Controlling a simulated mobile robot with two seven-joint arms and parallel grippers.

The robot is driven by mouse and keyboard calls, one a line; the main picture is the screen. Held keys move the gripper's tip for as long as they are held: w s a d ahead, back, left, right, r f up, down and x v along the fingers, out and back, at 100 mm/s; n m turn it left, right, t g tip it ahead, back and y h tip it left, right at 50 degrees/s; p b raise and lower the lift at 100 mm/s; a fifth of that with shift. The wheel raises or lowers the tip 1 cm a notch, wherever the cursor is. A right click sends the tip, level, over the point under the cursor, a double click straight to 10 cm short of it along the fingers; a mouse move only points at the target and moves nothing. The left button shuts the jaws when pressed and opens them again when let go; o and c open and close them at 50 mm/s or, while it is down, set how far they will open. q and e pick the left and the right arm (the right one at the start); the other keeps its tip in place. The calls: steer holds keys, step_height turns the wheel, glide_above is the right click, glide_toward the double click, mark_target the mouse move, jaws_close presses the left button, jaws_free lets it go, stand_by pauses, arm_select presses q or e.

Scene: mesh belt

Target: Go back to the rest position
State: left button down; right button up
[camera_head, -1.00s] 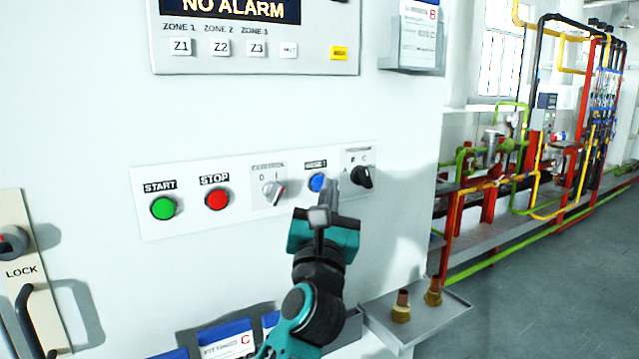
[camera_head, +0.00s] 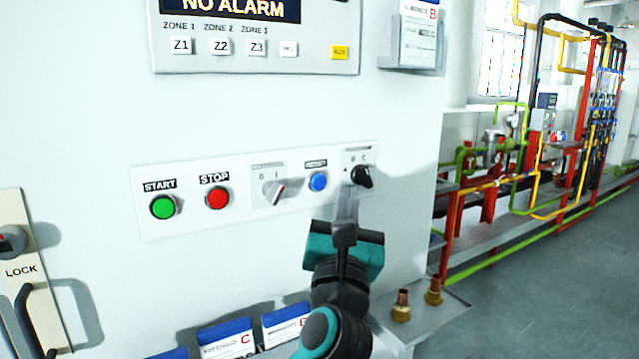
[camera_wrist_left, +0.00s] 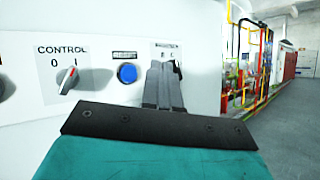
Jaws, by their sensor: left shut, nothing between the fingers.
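My left gripper (camera_head: 347,205) is shut and empty. In the head view its fingertips overlap the area just below the black selector knob (camera_head: 361,176) at the right end of the button panel (camera_head: 222,222); whether they touch the panel I cannot tell. In the left wrist view the closed fingers (camera_wrist_left: 163,84) stand right of the blue button (camera_wrist_left: 127,74) and hide most of the black knob. The blue button also shows clear of the gripper in the head view (camera_head: 318,181). My right gripper is not in view.
The panel also has a green START button (camera_head: 163,207), a red STOP button (camera_head: 217,197) and a control switch (camera_head: 273,192). Below are blue binders (camera_head: 226,335) and a small shelf (camera_head: 430,318) with brass fittings. A lock handle (camera_head: 30,310) stands at far left. Open floor lies right.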

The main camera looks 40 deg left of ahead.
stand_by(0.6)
arm_select(q)
steer(key=s+d+f+m+h, duration=0.1)
steer(key=d+f+m+h, duration=0.35)
steer(key=f+m, duration=0.45)
steer(key=s+d+f+m+g+h, duration=0.1)
steer(key=d+f+m+h, duration=0.2)
steer(key=f+m+h, duration=0.55)
steer(key=s+d+f+m+h, duration=0.15)
steer(key=d+f+m, duration=0.4)
steer(key=m, duration=0.75)
steer(key=s+a+f+m+g, duration=0.1)
steer(key=s+f+m+g, duration=0.3)
steer(key=f, duration=0.7)
steer(key=s+a+f+m+g, duration=0.1)
steer(key=s+f+m+g, duration=0.3)
steer(key=s+f+m, duration=0.3)
step_height(320, 180, down, 4)
steer(key=shift+s+f+g, duration=0.1)
steer(key=shift+s+g, duration=0.2)
steer(key=shift+s, duration=0.45)
steer(key=shift+a+m+y, duration=0.1)
steer(key=shift+m+y, duration=0.15)
